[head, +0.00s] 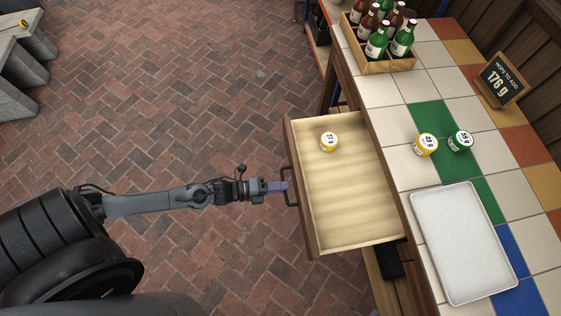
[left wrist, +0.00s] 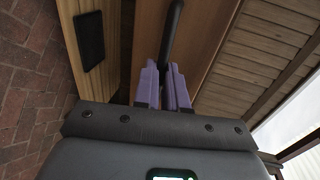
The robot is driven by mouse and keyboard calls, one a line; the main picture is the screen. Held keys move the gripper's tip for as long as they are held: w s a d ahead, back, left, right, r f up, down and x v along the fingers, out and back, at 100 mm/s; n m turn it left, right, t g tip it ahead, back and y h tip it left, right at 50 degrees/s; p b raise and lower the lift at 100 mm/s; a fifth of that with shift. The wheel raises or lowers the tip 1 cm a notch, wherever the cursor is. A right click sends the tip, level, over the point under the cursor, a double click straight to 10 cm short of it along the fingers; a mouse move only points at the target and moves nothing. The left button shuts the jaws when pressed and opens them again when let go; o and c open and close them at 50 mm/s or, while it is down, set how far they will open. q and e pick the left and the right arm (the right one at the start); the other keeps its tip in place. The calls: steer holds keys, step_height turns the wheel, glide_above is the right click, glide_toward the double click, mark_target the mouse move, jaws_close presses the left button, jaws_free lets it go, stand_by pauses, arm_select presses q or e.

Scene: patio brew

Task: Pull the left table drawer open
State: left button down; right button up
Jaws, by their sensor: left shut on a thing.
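The left table drawer (head: 345,180) stands pulled out from the tiled table in the head view. Its pale wooden inside shows, with one yellow-labelled can (head: 329,141) marked 27 g in it. My left gripper (head: 284,186) is at the dark bar handle (head: 289,173) on the drawer's front. In the left wrist view, the purple fingers (left wrist: 168,85) are shut around the dark handle (left wrist: 174,30). My right gripper is in neither view.
On the tiled table stand a yellow can (head: 425,144), a green can (head: 460,141), a metal tray (head: 462,245), a wooden bottle crate (head: 388,66) and a sign (head: 500,80) reading "Hops to add 176 g".

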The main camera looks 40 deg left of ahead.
arm_select(q)
steer(key=c, duration=1.2)
jaws_free()
steer(key=p+v, duration=0.2)
steer(key=v, duration=0.8)
steer(key=shift+s+a+r+p, duration=0.1)
steer(key=shift+s+a+p, duration=0.15)
steer(key=shift+s+p, duration=0.05)
